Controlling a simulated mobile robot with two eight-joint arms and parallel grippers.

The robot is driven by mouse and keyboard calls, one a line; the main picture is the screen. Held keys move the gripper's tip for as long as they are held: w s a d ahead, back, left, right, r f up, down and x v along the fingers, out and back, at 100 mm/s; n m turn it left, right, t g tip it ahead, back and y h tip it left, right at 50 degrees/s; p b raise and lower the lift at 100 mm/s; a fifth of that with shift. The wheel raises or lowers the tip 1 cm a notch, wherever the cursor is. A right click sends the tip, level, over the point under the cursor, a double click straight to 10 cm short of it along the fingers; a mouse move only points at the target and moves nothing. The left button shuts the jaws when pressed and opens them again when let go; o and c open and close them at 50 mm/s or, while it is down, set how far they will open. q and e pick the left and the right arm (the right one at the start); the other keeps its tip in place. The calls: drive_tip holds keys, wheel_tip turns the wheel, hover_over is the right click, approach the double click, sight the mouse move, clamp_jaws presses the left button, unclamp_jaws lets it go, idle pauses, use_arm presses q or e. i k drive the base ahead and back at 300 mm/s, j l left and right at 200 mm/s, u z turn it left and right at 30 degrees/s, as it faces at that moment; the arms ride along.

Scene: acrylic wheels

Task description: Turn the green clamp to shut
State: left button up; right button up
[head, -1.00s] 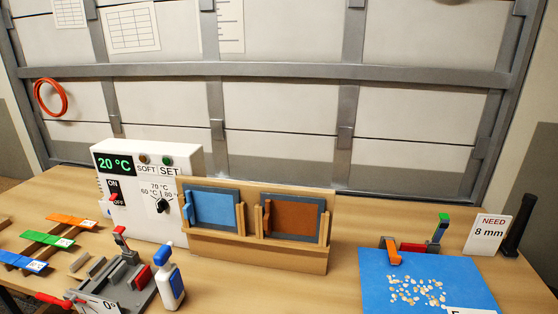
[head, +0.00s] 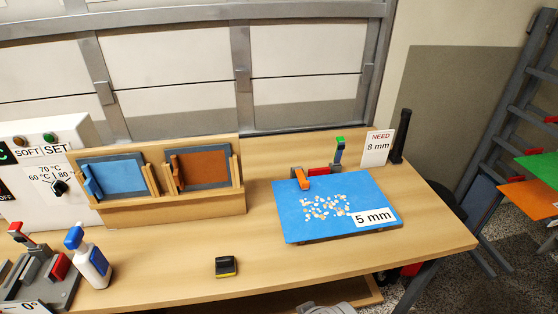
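The green clamp (head: 340,147) is at the back edge of the blue board (head: 290,222) on the right part of the bench. Its lever has a green tip and stands upright above a red and grey base. An orange clamp (head: 301,178) sits to its left and reaches over the board's back edge. The board carries pale chips and a "5 mm" label (head: 374,217). Neither of my grippers shows in the head view.
A "NEED 8 mm" sign (head: 378,147) and a dark post (head: 400,136) stand right of the clamp. A wooden rack (head: 172,211) with blue and brown panels is to the left. A small black and yellow block (head: 226,266) and a spray bottle (head: 90,262) stand in front.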

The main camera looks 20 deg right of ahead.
sight(341, 141)
drive_tip(key=i+l+z, duration=0.1)
drive_tip(key=l+z, duration=0.4)
drive_tip(key=i+l+z, duration=0.15)
drive_tip(key=l+z, duration=0.15)
drive_tip(key=z, duration=0.15)
